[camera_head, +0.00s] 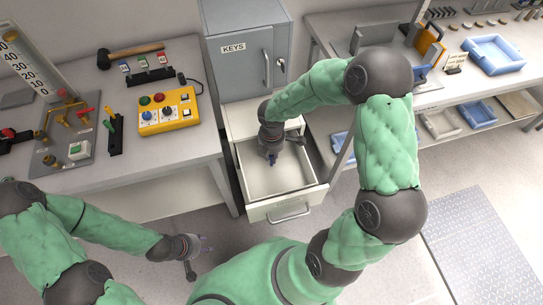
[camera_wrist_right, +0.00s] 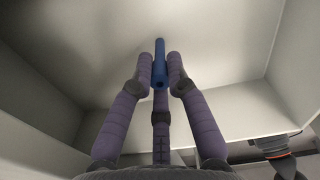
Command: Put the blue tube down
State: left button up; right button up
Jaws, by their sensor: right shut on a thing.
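The blue tube (camera_wrist_right: 159,62) is a slim dark blue cylinder between the purple fingertips of my right gripper (camera_wrist_right: 160,74) in the right wrist view. The right gripper is shut on it. In the head view my right gripper (camera_head: 271,158) points down over the open drawer (camera_head: 288,211) of the grey cabinet, and only a small blue bit shows at its tip. The wrist view shows pale drawer walls around the tube; I cannot tell whether the tube touches the bottom. My left gripper (camera_head: 204,245) hangs low at the left, away from the drawer; its fingers are too small to read.
A grey KEYS cabinet (camera_head: 246,55) stands behind the drawer. The left bench holds a yellow button box (camera_head: 168,111) and a hammer (camera_head: 130,54). The right bench holds a blue tray (camera_head: 494,54). The drawer floor looks empty where visible.

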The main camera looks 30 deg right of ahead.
jog(key=shift+f, duration=0.15)
jog(key=o, duration=0.8)
notch_tip(320, 180, up, 12)
jog(key=p, duration=0.5)
jog(key=shift+r, duration=0.25)
